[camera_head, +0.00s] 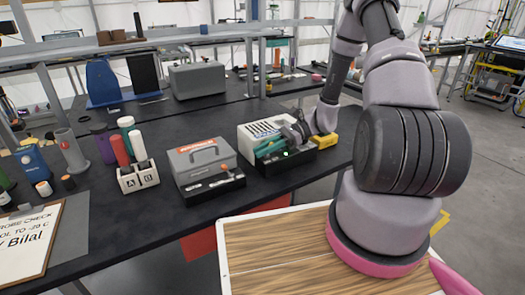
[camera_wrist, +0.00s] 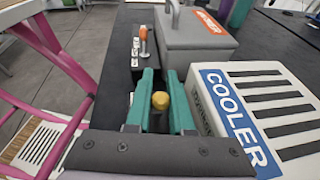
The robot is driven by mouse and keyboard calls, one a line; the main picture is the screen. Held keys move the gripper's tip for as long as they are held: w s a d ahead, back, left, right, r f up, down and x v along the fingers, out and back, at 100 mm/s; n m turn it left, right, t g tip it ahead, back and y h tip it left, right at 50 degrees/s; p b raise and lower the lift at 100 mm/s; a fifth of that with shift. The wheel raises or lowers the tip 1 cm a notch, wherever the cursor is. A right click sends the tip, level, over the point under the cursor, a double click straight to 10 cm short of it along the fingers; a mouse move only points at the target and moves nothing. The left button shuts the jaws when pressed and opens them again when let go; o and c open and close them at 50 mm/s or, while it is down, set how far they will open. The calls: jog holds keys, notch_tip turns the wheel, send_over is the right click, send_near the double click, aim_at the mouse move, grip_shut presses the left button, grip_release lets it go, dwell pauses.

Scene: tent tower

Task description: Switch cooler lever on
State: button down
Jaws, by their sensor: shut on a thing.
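The cooler is a white box with dark slots; it stands on the dark bench in the head view (camera_head: 258,130). It also shows in the wrist view, with a blue COOLER label (camera_wrist: 235,95). A lever with a yellow knob (camera_wrist: 160,100) stands in front of it. My gripper (camera_wrist: 158,88) has teal fingers, one on each side of the knob, and is shut on the lever. In the head view my gripper (camera_head: 271,147) is at the cooler's front, above a black panel (camera_head: 292,165). A small green light shows there. The lever's base is mostly hidden.
A grey case with a handle (camera_head: 202,160) stands left of the cooler; its black panel carries an orange-knobbed lever (camera_wrist: 143,34). A rack of bottles (camera_head: 138,177) and a clipboard (camera_head: 28,240) are farther left. A wood-topped surface (camera_head: 270,250) is in front.

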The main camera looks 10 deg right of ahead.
jog(key=c, duration=1.1)
grip_release()
jog(key=v, duration=1.1)
jog(key=shift+s, duration=0.1)
